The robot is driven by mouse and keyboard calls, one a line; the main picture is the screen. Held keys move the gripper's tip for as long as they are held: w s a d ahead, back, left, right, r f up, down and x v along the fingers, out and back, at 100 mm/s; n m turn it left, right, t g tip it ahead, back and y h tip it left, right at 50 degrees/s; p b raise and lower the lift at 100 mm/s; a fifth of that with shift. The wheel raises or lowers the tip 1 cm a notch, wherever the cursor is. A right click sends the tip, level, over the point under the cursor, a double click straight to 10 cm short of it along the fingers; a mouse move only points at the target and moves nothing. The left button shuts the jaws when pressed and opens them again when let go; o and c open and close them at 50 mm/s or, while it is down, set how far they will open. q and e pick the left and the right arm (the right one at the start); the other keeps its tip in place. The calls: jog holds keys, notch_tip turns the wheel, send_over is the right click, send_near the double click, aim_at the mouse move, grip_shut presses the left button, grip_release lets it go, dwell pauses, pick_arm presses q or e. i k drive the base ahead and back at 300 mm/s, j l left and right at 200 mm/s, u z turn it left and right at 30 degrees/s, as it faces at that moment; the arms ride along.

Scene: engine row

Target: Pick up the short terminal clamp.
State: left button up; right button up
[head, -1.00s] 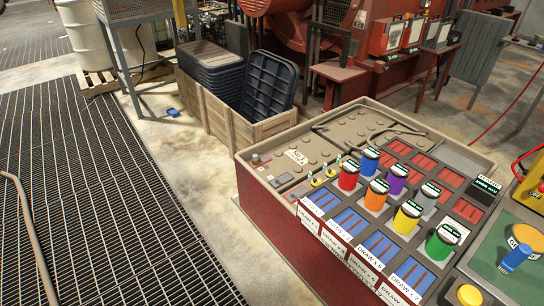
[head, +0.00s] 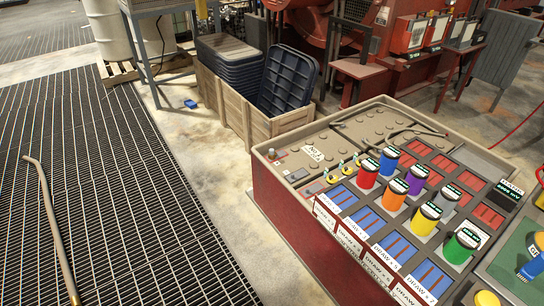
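Neither of my grippers is in the head view. I cannot pick out the short terminal clamp with certainty. Several small yellow-based fittings (head: 345,168) stand in a slanting row on the red battery box (head: 305,235), left of the coloured cylinders; they are too small to identify. A dark bent cable or bar (head: 405,131) lies across the box's back part.
Red (head: 369,173), orange (head: 394,193) and other coloured cylinders stand above labelled blue slots. A wooden crate (head: 232,115) with dark lids is behind the box. A bent rod (head: 48,215) shows over the floor grating (head: 110,200).

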aim_at(272, 154)
jog(key=i+j, duration=0.2)
jog(key=i, duration=0.2)
jog(key=i+j, duration=0.2)
jog(key=i, duration=0.2)
jog(key=i+j, duration=0.15)
jog(key=i, duration=0.25)
jog(key=i+j, duration=0.2)
jog(key=i, duration=0.2)
